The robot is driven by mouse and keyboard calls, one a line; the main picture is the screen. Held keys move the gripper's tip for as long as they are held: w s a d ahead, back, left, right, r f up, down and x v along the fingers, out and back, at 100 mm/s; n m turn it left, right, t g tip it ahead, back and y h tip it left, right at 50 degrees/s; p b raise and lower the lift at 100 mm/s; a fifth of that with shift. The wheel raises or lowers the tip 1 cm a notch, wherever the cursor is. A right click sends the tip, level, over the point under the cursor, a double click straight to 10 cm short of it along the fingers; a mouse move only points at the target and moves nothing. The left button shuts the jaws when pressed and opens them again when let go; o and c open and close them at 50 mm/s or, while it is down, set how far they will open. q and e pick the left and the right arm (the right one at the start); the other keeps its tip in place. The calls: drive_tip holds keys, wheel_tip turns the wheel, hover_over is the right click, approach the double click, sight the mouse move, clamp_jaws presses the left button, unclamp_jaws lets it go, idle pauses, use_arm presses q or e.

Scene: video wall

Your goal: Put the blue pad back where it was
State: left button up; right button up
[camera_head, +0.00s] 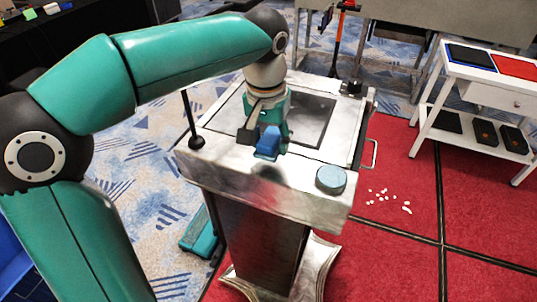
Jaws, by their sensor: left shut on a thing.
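The gripper's fingers partly hide the pad. My right gripper is not in view.
A round light-blue piece (331,179) sits on the stand's front right corner. A white side table (480,75) at the right bears flat blue (471,56) and red (515,66) panels. Small white bits (385,195) lie on the red floor.

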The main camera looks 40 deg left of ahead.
sight(270, 153)
use_arm(q)
drive_tip(key=shift+f, duration=2.1)
drive_tip(key=shift+f+b, duration=0.15)
drive_tip(key=shift+b, duration=0.15)
drive_tip(key=o, duration=1)
drive_tip(key=shift+r, duration=0.3)
drive_tip(key=r, duration=0.4)
drive_tip(key=s+r+p, duration=0.1)
drive_tip(key=r, duration=0.6)
drive_tip(key=shift+s+d+r+p, duration=0.2)
drive_tip(key=shift+r+p, duration=0.15)
